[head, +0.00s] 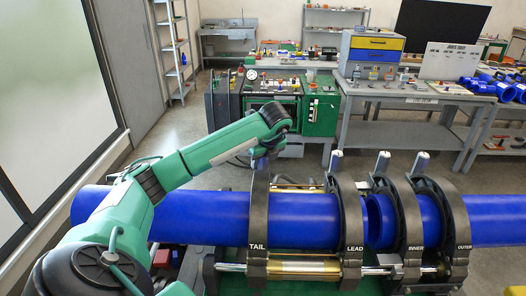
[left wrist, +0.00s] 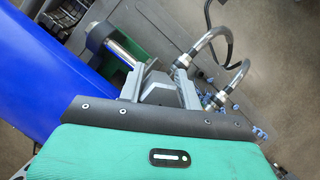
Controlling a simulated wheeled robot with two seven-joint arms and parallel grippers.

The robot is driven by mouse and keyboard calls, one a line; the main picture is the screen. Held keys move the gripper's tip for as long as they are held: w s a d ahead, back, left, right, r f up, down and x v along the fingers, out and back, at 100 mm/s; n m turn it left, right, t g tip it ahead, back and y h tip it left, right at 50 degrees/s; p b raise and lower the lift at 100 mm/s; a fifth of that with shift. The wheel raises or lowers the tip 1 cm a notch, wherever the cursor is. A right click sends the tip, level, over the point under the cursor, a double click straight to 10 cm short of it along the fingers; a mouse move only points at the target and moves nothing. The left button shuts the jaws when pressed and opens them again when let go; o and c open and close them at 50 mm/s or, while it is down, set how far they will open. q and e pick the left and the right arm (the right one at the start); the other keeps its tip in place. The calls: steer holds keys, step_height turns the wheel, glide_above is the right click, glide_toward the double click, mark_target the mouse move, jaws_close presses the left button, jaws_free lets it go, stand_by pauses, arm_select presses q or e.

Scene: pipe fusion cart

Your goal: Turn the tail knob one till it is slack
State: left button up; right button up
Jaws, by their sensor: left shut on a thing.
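The tail clamp (head: 259,215), a dark ring labelled TAIL, stands around the blue pipe (head: 215,220) in the head view. My left gripper (head: 262,160) comes down from above onto the top of this clamp and is shut on the tail knob there. The knob is mostly hidden by the gripper in the head view. In the left wrist view, my left gripper's fingers (left wrist: 158,80) are beside a shiny metal shaft with a dark blue round end (left wrist: 100,35); how far they wrap it is hard to tell. My right gripper is not in view.
The lead knob (head: 336,160), inner knob (head: 382,160) and outer knob (head: 421,161) stand upright on clamps to the right. Behind is a green unit with a gauge (head: 270,95) and a grey workbench (head: 405,96). Curved hose fittings (left wrist: 215,60) are close right in the wrist view.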

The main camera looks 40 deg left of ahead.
arm_select(q)
steer(key=shift+n, duration=0.5)
steer(key=shift+g, duration=0.3)
steer(key=shift+s+n, duration=0.1)
steer(key=shift+n, duration=0.4)
steer(key=shift+n+g, duration=0.3)
steer(key=shift+n, duration=0.2)
steer(key=shift+c, duration=0.2)
